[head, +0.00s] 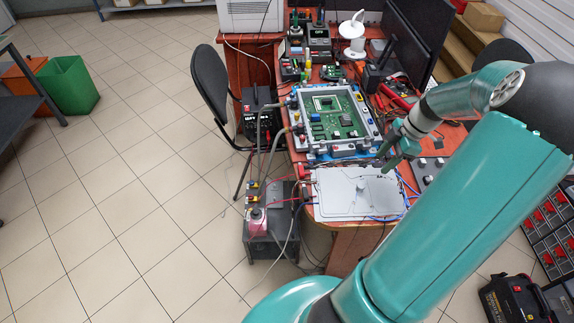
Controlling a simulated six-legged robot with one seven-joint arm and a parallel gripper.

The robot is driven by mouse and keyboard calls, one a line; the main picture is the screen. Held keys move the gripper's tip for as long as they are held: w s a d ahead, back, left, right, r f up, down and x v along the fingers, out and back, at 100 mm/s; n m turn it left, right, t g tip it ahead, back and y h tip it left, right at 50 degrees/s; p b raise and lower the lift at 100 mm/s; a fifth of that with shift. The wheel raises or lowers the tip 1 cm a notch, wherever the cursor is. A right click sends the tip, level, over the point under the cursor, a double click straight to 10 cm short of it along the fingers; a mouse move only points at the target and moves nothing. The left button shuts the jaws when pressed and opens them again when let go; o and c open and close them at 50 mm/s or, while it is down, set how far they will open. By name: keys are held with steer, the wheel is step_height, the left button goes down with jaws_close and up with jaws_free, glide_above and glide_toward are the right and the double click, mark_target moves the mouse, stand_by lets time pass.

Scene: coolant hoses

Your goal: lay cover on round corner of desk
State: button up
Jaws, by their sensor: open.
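The light grey cover (335,198) is a flat, rounded plate lying on the near end of the reddish-brown desk (345,238), over its round corner. A small pale upright piece stands near its middle. Red and blue leads run along its edges. My gripper (385,161) is open and empty, just beyond and above the cover's far right edge. Its green fingers point down and left. Whether they touch anything is too small to tell.
A green circuit board in a metal frame (289,118) sits behind the cover. Hoses hang off the desk's left edge to a grey box (268,246) on the floor. A black chair (210,85) stands left.

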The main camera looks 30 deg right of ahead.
steer(key=w+a+r+m+g+h, duration=0.15)
steer(key=w+a+r, duration=0.35)
steer(key=a, duration=0.5)
steer(key=w+a+r+m+h, duration=0.2)
steer(key=a+r+m+h, duration=0.1)
steer(key=a+r, duration=0.5)
steer(key=s+a+r+m+t, duration=0.1)
steer(key=s+a+r+m, duration=0.1)
steer(key=a, duration=0.5)
steer(key=s+a+r+m+t, duration=0.2)
steer(key=s+a+m, duration=0.1)
steer(key=a, duration=0.4)
steer(key=s+a+r+m+t, duration=0.2)
steer(key=a+r, duration=0.1)
steer(key=a, duration=0.4)
steer(key=shift+s+a+y, duration=0.25)
steer(key=shift+s+y, duration=0.1)
steer(key=shift+s, duration=0.05)
steer(key=shift+d+m, duration=0.15)
steer(key=shift+m, duration=0.1)
